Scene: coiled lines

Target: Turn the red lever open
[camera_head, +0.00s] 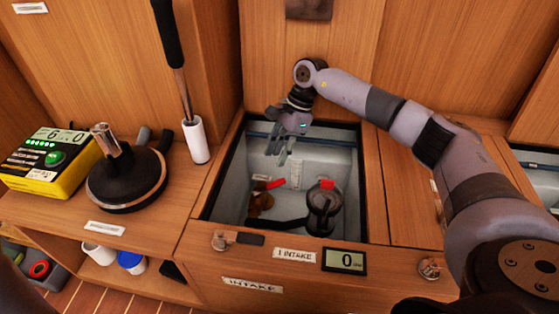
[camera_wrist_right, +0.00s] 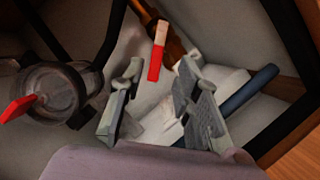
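A red lever (camera_head: 276,183) is down inside the open intake bay, on a brass-brown fitting (camera_head: 260,203). In the right wrist view the red lever (camera_wrist_right: 155,63) has a pale section at its upper end and lies beyond the fingertips, in line with the gap between them. My right gripper (camera_head: 277,154) reaches into the bay from above, its fingers pointing down above the lever. In the right wrist view my right gripper (camera_wrist_right: 158,82) is open, with nothing between its fingers. I cannot see contact with the lever. My left gripper is not in view.
A round clear-lidded strainer (camera_head: 322,207) with a second red piece (camera_head: 327,185) stands right of the lever. The bay rim (camera_head: 211,180) surrounds both closely. A blue pipe (camera_wrist_right: 250,92) runs nearby. The display (camera_head: 345,261) reads 0. A yellow box (camera_head: 45,175) sits left.

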